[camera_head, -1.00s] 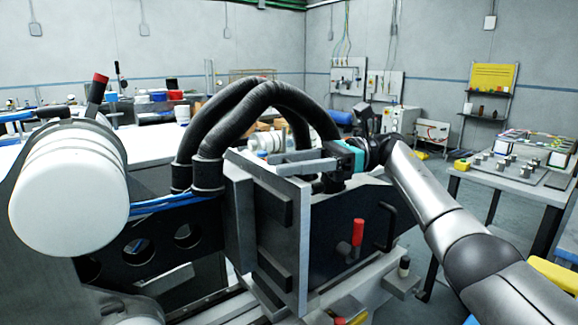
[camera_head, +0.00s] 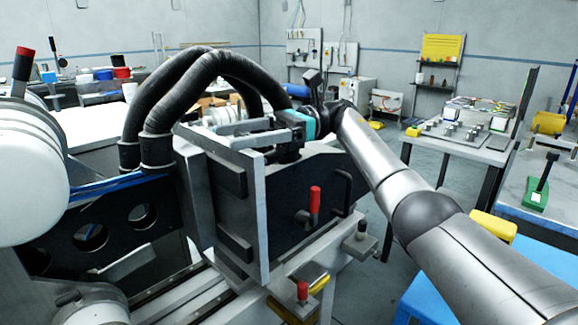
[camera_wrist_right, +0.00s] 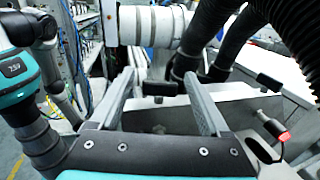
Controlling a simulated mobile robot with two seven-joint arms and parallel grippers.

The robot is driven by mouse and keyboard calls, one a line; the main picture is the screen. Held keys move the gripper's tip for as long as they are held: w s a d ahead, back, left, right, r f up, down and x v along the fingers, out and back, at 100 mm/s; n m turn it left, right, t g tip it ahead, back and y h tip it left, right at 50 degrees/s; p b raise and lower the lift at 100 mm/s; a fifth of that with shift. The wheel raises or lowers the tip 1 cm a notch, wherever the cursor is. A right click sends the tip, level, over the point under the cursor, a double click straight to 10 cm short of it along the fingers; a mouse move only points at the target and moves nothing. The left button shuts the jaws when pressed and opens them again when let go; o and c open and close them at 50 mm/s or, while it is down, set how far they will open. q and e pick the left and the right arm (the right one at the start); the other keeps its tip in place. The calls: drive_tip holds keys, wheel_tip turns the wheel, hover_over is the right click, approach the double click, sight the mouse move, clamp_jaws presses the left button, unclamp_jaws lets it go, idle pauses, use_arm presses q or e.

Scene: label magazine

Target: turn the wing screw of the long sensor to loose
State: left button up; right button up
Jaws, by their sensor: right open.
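In the head view my right gripper (camera_head: 221,137) reaches over the top of the dark machine housing (camera_head: 290,200), its two grey fingers pointing left. The right wrist view shows these fingers (camera_wrist_right: 160,88) open and apart. A small black T-shaped knob (camera_wrist_right: 160,89) appears between them, with nothing seen gripped. A second black knob (camera_wrist_right: 268,82) is to the right, outside the fingers. Either may be a wing screw; I cannot tell which belongs to the long sensor. The sensor body cannot be made out. My left gripper is not in view.
Thick black hoses (camera_head: 190,75) arch close behind the gripper. A white roll (camera_head: 30,160) stands at left. A red-handled lever (camera_head: 315,200) is on the housing front. A table with parts (camera_head: 465,140) is at right, with floor between.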

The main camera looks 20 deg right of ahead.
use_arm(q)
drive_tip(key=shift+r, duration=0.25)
use_arm(e)
drive_tip(key=shift+t, duration=0.3)
